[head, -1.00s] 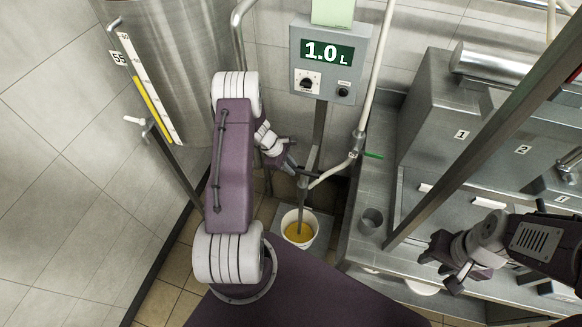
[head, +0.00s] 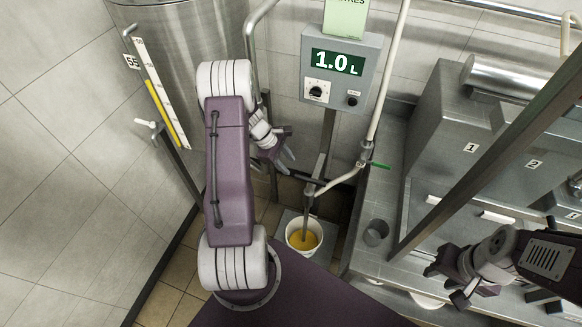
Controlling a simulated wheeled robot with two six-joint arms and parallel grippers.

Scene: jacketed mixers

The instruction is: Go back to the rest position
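My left gripper (head: 290,150) is in the head view, up and left of the thin white pipe, with its fingers apart. It appears open and empty, clear of the pipe. My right gripper (head: 444,284) is at the lower right, above the steel counter, with its fingers spread and nothing between them. The control box (head: 340,88) above reads 1.0 L.
A steel tank (head: 190,50) with a yellow sight gauge (head: 166,114) stands at the left. A steel counter (head: 380,205) with a small grey cup (head: 375,233) and numbered steel units (head: 440,130) fill the right. A slanted post (head: 480,170) rises beside my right arm.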

